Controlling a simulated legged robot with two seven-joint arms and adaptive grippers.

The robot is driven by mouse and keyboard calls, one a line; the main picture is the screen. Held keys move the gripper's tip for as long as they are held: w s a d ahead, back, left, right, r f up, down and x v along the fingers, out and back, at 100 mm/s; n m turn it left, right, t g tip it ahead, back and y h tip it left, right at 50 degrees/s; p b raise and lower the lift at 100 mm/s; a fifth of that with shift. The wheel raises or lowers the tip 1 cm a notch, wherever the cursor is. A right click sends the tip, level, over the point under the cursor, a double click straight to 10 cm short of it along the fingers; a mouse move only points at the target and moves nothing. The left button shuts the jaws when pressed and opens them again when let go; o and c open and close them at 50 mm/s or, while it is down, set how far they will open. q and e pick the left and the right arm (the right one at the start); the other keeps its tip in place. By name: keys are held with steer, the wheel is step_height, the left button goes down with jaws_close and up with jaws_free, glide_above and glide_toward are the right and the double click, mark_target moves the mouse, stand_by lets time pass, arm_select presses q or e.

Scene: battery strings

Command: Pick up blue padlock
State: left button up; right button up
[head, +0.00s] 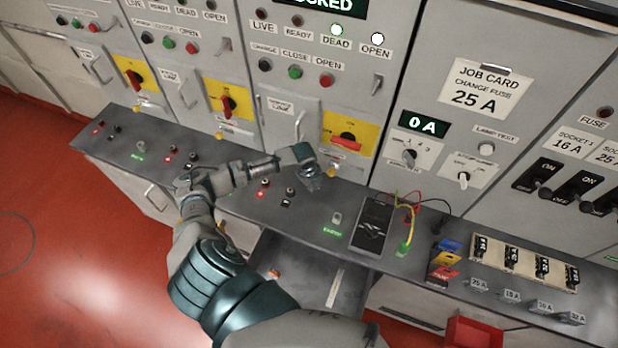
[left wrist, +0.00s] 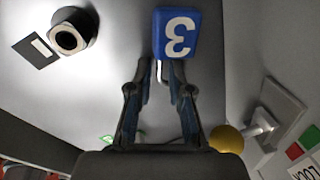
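The blue padlock (left wrist: 177,35) shows at the top of the left wrist view, with a white 3 upside down on its face. Part of its pale shackle shows between my left fingertips, and the rest is hidden behind the right-hand finger. My left gripper (left wrist: 160,72) has its fingers partly apart, with a narrow gap around the visible shackle part. In the head view my left gripper (head: 312,180) is over the grey bench, close to the panel. I cannot make out the padlock there. My right gripper is not in view.
A yellow knob (left wrist: 227,138) is near my left gripper. A black post (left wrist: 75,32) stands on the bench.

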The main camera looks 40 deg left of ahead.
mark_target(314, 187)
arm_select(q)
steer(key=shift+f, duration=0.3)
jaws_close()
steer(key=shift+r, duration=0.1)
steer(key=shift+r, duration=0.4)
steer(key=r, duration=0.2)
steer(key=shift+s+d+r+b, duration=0.3)
steer(key=shift+s+b, duration=0.05)
steer(key=s+d, duration=0.3)
steer(key=s+d+r+b, duration=0.1)
steer(key=s+d, duration=0.2)
steer(key=s, duration=0.1)
steer(key=s+d, duration=0.3)
steer(key=s, duration=0.1)
steer(key=shift+s+d+r, duration=0.25)
steer(key=shift+d, duration=0.15)
